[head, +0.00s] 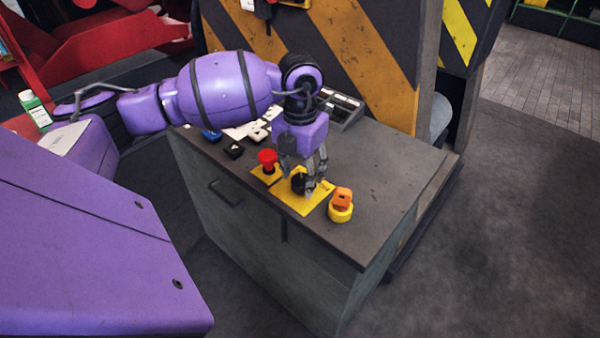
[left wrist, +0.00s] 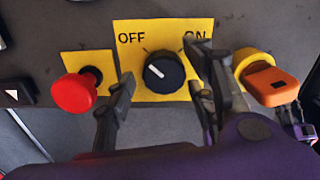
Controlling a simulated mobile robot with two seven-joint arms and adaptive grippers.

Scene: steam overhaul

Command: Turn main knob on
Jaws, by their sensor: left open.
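The main knob (left wrist: 164,73) is a round black dial on a yellow plate (left wrist: 127,30) marked OFF and ON. Its white pointer line is turned up and left, toward OFF. In the head view the knob (head: 298,183) is partly hidden by my gripper. My left gripper (head: 302,181) points down over the plate with its fingers apart. In the left wrist view its two fingers (left wrist: 160,70) stand on either side of the knob; I cannot tell whether they touch it. My right gripper is not in view.
A red push button (left wrist: 74,92) stands left of the knob. An orange switch on a yellow base (head: 341,203) stands right of it. Black buttons (head: 234,150) sit farther back left on the grey cabinet top (head: 395,165). The right part of the top is clear.

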